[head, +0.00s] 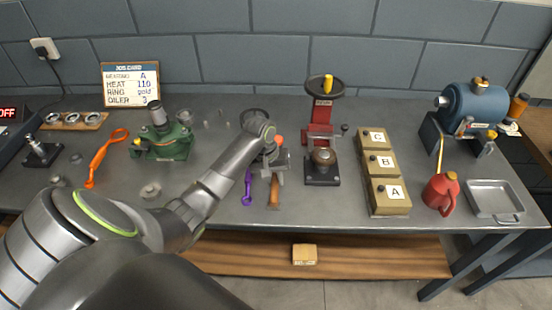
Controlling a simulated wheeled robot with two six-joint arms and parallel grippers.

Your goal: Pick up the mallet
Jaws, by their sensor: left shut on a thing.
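The mallet (274,193) is near the front middle of the bench, its brown handle pointing towards the front edge. My left arm reaches in from the lower left, and its gripper (273,165) is shut on the mallet. The gripper and wrist hide most of the mallet's upper part, and I cannot tell whether it touches the bench. My right gripper is out of view.
A purple tool (248,188) lies just left of the mallet. A red press (322,135) stands to the right, then boxes marked A (389,196), B and C. A green device (163,140) and an orange wrench (103,158) are at left. A red oil can (440,193) is at right.

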